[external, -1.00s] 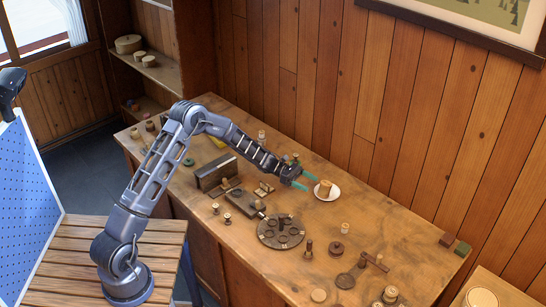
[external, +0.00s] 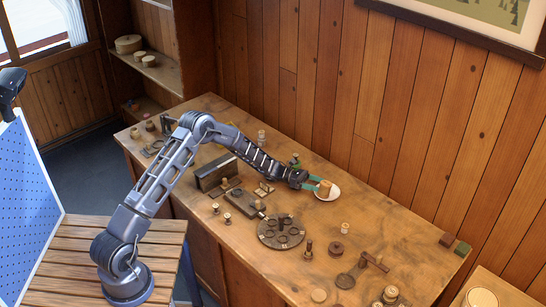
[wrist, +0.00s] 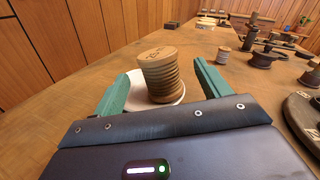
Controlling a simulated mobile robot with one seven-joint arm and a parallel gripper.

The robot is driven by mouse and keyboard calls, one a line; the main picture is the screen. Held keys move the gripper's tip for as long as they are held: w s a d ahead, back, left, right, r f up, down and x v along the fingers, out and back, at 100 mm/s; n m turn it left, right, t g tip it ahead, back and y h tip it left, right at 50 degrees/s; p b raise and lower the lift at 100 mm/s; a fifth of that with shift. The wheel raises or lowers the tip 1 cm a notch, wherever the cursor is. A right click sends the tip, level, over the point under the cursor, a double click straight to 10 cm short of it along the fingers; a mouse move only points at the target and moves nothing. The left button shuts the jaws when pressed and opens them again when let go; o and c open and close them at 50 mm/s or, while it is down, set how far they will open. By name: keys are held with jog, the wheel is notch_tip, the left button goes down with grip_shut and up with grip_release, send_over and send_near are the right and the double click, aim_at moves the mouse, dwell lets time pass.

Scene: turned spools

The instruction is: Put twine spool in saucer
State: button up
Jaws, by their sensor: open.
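The twine spool (wrist: 160,75), a ribbed brown spool with a flat, marked wooden top, stands upright on the white saucer (wrist: 136,103). In the external view the spool (external: 325,187) also shows on the saucer (external: 333,196), towards the back edge of the bench. My gripper (external: 317,184) reaches in low from the left. In the wrist view its two green fingers are apart, one on each side of the spool, with visible gaps. The gripper is open.
A dark round plate with small parts (external: 281,233) lies in front of the saucer. A small pale spool (external: 345,228) and a dark squat spool (external: 336,248) stand to its right. The bench top right of the saucer is largely clear. The plank wall (external: 400,120) rises behind.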

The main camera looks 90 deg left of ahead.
aim_at(324, 184)
jog(key=shift+x, duration=2.35)
jog(key=c, duration=1.2)
jog(key=shift+r, duration=0.1)
jog(key=shift+r+m+h, duration=0.5)
jog(key=shift+r+m, duration=1.2)
jog(key=shift+r, duration=8.85)
jog(key=shift+t, duration=0.4)
jog(key=f, duration=1.9)
jog(key=shift+s+d+f, duration=0.25)
jog(key=shift+s+d, duration=0.15)
